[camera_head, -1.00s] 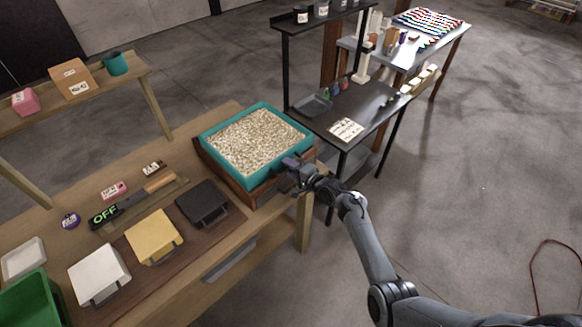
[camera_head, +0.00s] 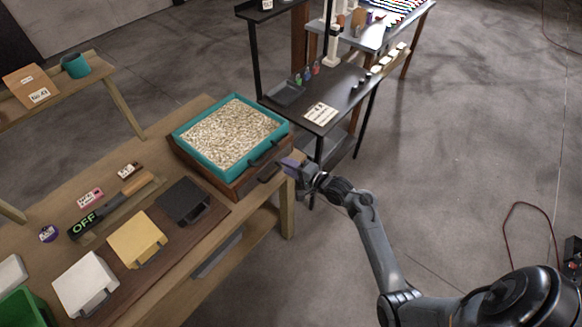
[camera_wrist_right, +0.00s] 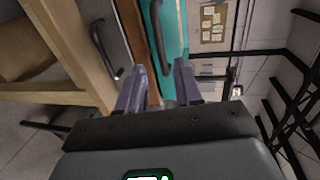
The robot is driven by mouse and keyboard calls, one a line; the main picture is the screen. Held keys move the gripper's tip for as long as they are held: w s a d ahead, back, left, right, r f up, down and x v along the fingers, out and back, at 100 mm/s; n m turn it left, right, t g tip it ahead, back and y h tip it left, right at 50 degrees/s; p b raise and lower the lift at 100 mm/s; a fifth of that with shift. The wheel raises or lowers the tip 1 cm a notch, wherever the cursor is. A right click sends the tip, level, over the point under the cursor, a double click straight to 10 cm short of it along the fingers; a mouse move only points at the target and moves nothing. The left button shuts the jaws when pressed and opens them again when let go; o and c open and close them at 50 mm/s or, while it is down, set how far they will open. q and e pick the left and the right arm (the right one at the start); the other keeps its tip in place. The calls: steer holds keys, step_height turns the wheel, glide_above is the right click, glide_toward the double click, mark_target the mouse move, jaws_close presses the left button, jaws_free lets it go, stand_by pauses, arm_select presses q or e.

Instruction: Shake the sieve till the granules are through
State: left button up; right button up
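The sieve is a shallow teal square tray (camera_head: 205,172) filled with pale beige granules (camera_head: 232,133). It sits level on a brown wooden box (camera_head: 232,192) at the table's far right corner. A dark handle (camera_head: 264,154) is on its near right side; it also shows in the right wrist view (camera_wrist_right: 159,38). My right gripper (camera_head: 290,167) is just off that side, empty and apart from the handle. In the right wrist view its two purple fingers (camera_wrist_right: 157,85) are spread, with the handle ahead of them. Granules below the sieve are hidden. My left gripper is out of view.
A dark table (camera_head: 345,100) stands behind; open floor lies right.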

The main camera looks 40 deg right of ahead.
mark_target(268, 155)
steer(key=shift+s, duration=0.25)
steer(key=shift+r, duration=0.1)
steer(key=b+x, duration=0.1)
steer(key=x, duration=0.2)
steer(key=b+x, duration=0.2)
steer(key=x, duration=0.1)
steer(key=b+x, duration=0.1)
steer(key=x, duration=0.2)
steer(key=shift+w+d+b, duration=0.15)
steer(key=shift+d+b, duration=0.1)
steer(key=shift+b, duration=0.15)
steer(key=shift+x, duration=0.8)
steer(key=shift+c, duration=0.2)
